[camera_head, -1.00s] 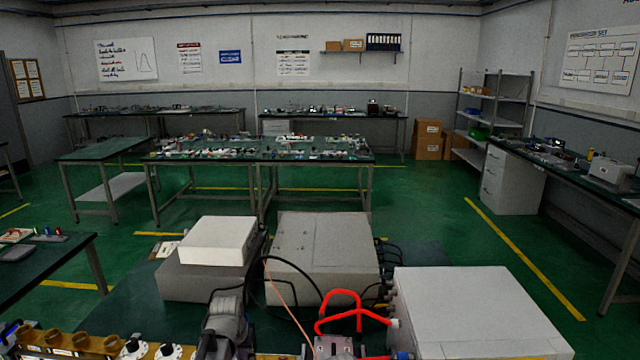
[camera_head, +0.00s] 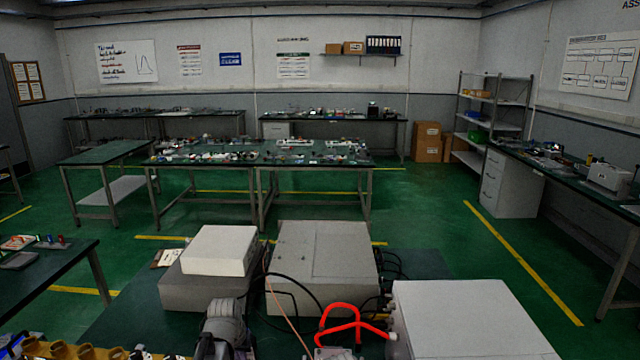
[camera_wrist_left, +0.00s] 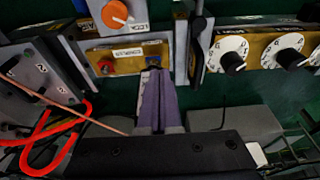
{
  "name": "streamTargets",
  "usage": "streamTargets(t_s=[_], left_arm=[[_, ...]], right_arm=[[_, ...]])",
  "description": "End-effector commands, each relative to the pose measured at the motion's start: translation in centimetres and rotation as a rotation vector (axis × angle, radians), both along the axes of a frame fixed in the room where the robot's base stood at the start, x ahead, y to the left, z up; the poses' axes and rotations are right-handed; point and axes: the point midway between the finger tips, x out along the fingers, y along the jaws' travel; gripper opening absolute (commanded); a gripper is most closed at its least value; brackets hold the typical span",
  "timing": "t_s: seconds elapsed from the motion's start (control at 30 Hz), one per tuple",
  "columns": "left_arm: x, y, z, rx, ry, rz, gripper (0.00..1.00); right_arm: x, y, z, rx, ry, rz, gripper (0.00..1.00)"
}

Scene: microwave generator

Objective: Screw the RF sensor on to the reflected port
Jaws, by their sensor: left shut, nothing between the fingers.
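In the left wrist view my left gripper (camera_wrist_left: 153,74) is shut and empty, its purple-grey fingers pressed together. The fingertips are at the lower edge of a gold panel (camera_wrist_left: 128,57) with a white label too small to read. A red connector (camera_wrist_left: 106,66) sits on this panel, left of the fingertips. I cannot tell whether the fingertips touch the panel. I cannot make out which part is the RF sensor or which is the reflected port. In the head view my left arm comes up at the bottom, hiding the work area; its fingers and my right gripper are not seen there.
An orange knob (camera_wrist_left: 115,14) is above the gold panel. White dials (camera_wrist_left: 228,54) stand to its right. A thick red cable (camera_head: 340,314) loops left of a large white box (camera_head: 470,318). Grey boxes (camera_head: 322,262) and thin black cables stand behind.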

Motion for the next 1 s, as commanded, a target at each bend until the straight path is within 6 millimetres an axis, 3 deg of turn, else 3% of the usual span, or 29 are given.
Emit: streamTargets(t_s=[0.07,0.37,0.6,1.0], left_arm=[[0.0,0.0,1.2,0.0,0.0,0.0,0.0],[0.0,0.0,1.0,0.0,0.0,0.0,0.0],[0.2,-2.4,2.2,0.0,0.0,-0.004,0.0],[0.2,-2.5,0.6,0.0,0.0,0.0,0.0]], right_arm=[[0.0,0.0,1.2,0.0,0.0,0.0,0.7],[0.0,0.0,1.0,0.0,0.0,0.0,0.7],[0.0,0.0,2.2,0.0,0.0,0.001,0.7],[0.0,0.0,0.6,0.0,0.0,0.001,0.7]])
